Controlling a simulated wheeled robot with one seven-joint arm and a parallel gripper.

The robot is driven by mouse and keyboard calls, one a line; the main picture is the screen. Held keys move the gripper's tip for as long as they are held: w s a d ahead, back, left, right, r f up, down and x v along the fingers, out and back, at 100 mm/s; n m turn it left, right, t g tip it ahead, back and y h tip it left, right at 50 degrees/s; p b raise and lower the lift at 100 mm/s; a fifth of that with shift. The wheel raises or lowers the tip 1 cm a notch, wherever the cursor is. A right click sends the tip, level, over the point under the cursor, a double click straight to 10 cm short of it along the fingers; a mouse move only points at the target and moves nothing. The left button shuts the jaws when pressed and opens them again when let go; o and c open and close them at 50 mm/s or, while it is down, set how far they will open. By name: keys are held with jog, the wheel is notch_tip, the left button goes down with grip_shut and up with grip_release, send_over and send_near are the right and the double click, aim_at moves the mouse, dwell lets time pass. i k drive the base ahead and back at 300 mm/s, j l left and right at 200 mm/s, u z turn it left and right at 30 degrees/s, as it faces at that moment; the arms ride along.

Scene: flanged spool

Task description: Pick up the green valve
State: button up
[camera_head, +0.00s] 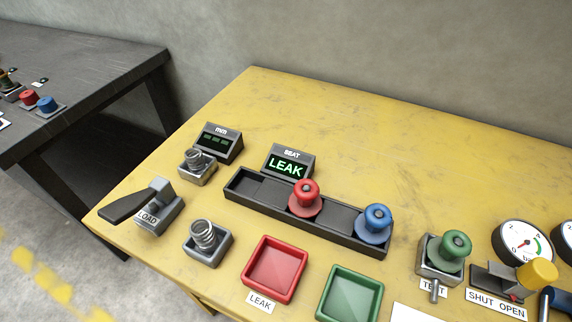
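The green valve (456,245) is a flanged spool shape. It sits upright in a grey metal fixture marked TEST (438,268) at the right of the yellow table. My gripper is not in view.
A dark rack (262,206) holds a red valve (305,196) and a blue valve (376,222). A red tray (274,270) and a green tray (349,297) stand in front. A gauge (521,243) and a yellow-knobbed SHUT/OPEN valve (538,273) stand close right of the green valve.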

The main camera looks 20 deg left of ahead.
aim_at(446, 253)
jog(key=i+j+u, duration=0.1)
jog(key=u, duration=0.25)
jog(key=i+j+u, duration=0.1)
jog(key=u, duration=0.25)
jog(key=i+j+u, duration=0.1)
jog(key=u, duration=0.25)
